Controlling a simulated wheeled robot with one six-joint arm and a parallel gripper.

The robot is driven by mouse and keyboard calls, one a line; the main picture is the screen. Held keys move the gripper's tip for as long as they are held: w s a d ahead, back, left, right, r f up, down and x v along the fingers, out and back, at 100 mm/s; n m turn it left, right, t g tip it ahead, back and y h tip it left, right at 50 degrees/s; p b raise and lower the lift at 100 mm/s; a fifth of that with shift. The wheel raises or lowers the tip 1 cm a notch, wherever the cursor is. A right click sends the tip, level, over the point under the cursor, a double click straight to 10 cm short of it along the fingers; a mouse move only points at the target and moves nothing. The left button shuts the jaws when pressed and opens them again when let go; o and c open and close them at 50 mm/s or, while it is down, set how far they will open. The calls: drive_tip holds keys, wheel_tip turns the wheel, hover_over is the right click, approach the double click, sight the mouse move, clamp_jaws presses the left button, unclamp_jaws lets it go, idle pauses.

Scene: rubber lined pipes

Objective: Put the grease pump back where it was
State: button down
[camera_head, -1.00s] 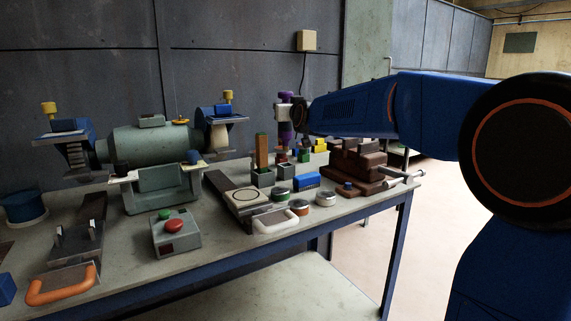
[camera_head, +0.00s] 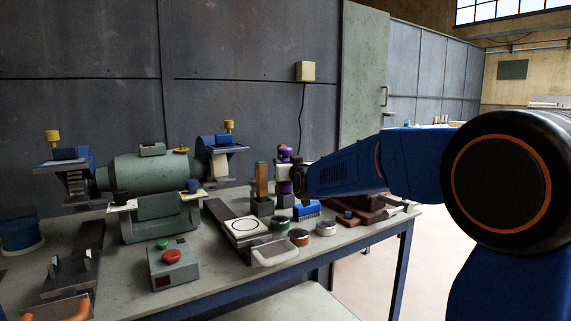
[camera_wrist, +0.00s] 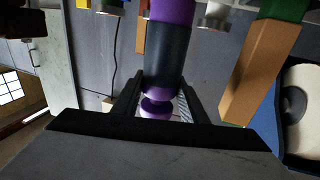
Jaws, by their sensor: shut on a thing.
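The grease pump is a slim purple cylinder with a dark sleeve. In the wrist view the pump (camera_wrist: 166,52) lies between the fingers of my gripper (camera_wrist: 157,97), which is shut on it. In the head view the pump (camera_head: 285,187) shows purple above and below my gripper (camera_head: 285,172). It looks upright, just right of a green-topped wooden post (camera_head: 262,180). The pump's lower end is partly hidden behind the things on the bench, so I cannot tell whether it touches the bench.
Below it stand small round tins (camera_head: 299,237) and a blue block (camera_head: 307,209). A brown vise (camera_head: 375,213) is partly behind my arm. A bench grinder (camera_head: 150,173) and a red-button box (camera_head: 172,268) are to the left. A wall box (camera_head: 306,71) with a cord hangs behind.

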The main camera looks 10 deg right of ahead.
drive_tip(key=shift+f, duration=0.15)
drive_tip(key=c, duration=1.1)
unclamp_jaws()
